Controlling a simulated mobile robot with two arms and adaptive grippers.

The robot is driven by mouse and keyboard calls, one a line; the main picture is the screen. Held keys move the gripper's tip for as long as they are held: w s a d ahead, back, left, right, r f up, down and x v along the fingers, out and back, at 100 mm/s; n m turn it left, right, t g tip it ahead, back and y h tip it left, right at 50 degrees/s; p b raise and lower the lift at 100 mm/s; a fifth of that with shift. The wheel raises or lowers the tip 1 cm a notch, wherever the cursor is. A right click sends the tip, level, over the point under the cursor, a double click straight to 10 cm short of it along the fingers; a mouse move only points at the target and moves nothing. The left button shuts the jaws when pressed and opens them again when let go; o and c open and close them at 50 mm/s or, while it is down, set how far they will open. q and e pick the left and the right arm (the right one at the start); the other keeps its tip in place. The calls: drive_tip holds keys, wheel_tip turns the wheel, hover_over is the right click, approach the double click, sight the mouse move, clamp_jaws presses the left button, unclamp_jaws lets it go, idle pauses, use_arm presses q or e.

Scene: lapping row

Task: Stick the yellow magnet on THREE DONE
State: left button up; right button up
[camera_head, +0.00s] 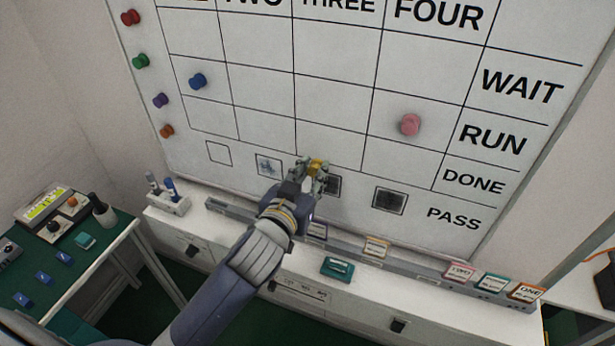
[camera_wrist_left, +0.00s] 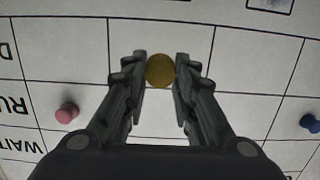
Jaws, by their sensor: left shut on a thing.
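The yellow magnet (camera_head: 316,166) is between the fingertips of my left gripper (camera_head: 312,172), which is shut on it. In the wrist view the magnet (camera_wrist_left: 160,70) sits between the two fingers (camera_wrist_left: 160,72), in front of the THREE column, in the DONE row. In the head view it overlaps the lower part of that column, near the bottom of the DONE row. I cannot tell whether it touches the whiteboard (camera_head: 260,105). The gripper and arm hide part of the board's lower edge. My right gripper is not in view.
A pink magnet (camera_head: 410,125) is at FOUR RUN and a blue magnet (camera_head: 197,81) at ONE RUN. Several spare magnets line the board's left edge. Below is a ledge (camera_head: 420,272) with small cards, and a teal eraser-like block (camera_head: 338,268). A green-topped table (camera_head: 110,240) stands at left.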

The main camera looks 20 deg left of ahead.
sight(318, 162)
use_arm(q)
drive_tip(key=shift+w, duration=2.15)
drive_tip(key=shift+w+d, duration=0.1)
drive_tip(key=shift+w, duration=1.2)
drive_tip(key=o, duration=1.1)
drive_tip(key=shift+s, duration=0.1)
